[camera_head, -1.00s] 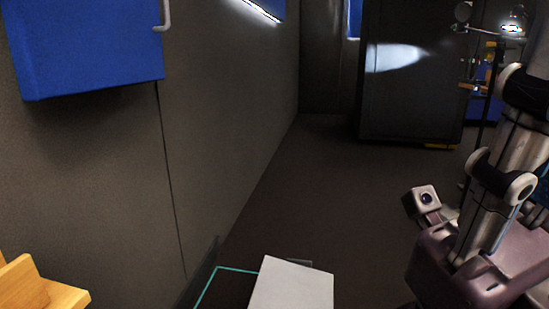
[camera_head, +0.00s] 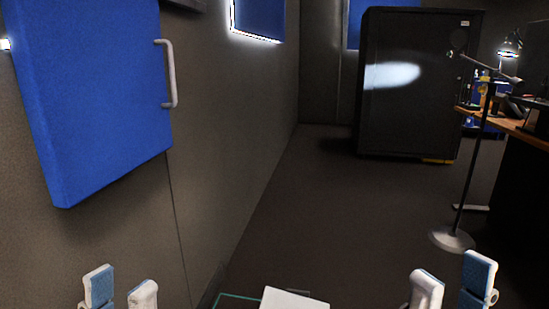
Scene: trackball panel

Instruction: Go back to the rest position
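My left gripper (camera_head: 120,287) shows at the bottom left edge, with its two fingertips apart and nothing between them. My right gripper (camera_head: 452,284) shows at the bottom right edge, also with its fingertips apart and nothing between them. Both point upward in the picture, at about the same height and on either side of the middle. The lower parts of both grippers and the arms are cut off by the frame. No trackball panel can be made out in this view.
A blue wall panel (camera_head: 95,95) with a grey handle (camera_head: 171,75) hangs at left. A large black cabinet (camera_head: 415,110) stands at the back. A microphone stand (camera_head: 467,190) and a wooden desk (camera_head: 505,122) are at right. The dark floor (camera_head: 345,215) between is clear.

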